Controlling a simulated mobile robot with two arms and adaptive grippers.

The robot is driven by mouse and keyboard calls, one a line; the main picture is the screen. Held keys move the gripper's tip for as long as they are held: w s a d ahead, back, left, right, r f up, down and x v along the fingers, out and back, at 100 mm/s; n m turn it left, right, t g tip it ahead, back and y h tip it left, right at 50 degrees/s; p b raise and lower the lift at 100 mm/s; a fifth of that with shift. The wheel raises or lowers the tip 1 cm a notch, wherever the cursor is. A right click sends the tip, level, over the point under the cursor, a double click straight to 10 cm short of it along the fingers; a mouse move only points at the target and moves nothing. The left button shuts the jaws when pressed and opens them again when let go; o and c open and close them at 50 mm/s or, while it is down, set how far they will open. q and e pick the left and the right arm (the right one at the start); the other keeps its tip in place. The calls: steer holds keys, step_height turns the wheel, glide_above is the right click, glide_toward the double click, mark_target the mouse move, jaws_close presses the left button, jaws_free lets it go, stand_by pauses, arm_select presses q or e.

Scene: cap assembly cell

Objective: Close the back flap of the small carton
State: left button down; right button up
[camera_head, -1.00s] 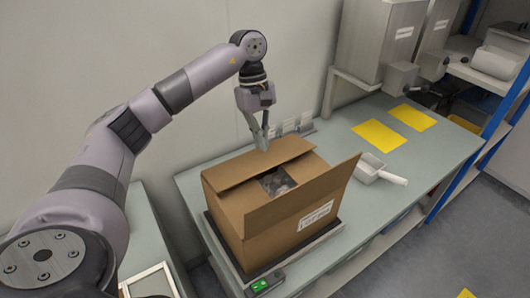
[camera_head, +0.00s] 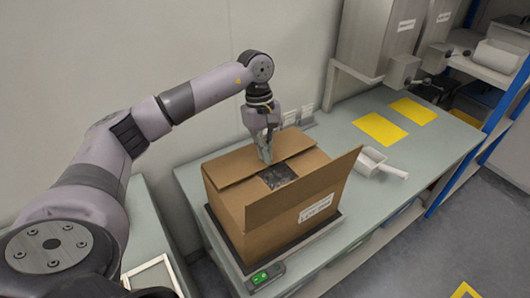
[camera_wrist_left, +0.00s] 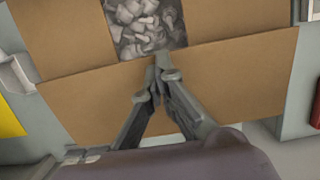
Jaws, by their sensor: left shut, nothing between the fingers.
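The small carton (camera_head: 262,235) is an open brown box on the bench. Its back flap (camera_head: 232,165) lies folded inward, nearly flat, over the rear of the opening. It fills the lower part of the left wrist view (camera_wrist_left: 235,85). My right gripper is not in view.
Yellow mats (camera_head: 380,129) lie on the bench (camera_head: 425,160) beyond. A grey dispenser (camera_head: 375,40) stands at the back.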

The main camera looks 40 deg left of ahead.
arm_select(q)
steer(key=shift+d+f+y+b, duration=0.2)
steer(key=shift+f+y+b, duration=0.15)
steer(key=shift+f, duration=0.35)
steer(key=shift+s+d+b, duration=0.1)
steer(key=shift+s+b, duration=0.05)
steer(key=shift+b, duration=0.2)
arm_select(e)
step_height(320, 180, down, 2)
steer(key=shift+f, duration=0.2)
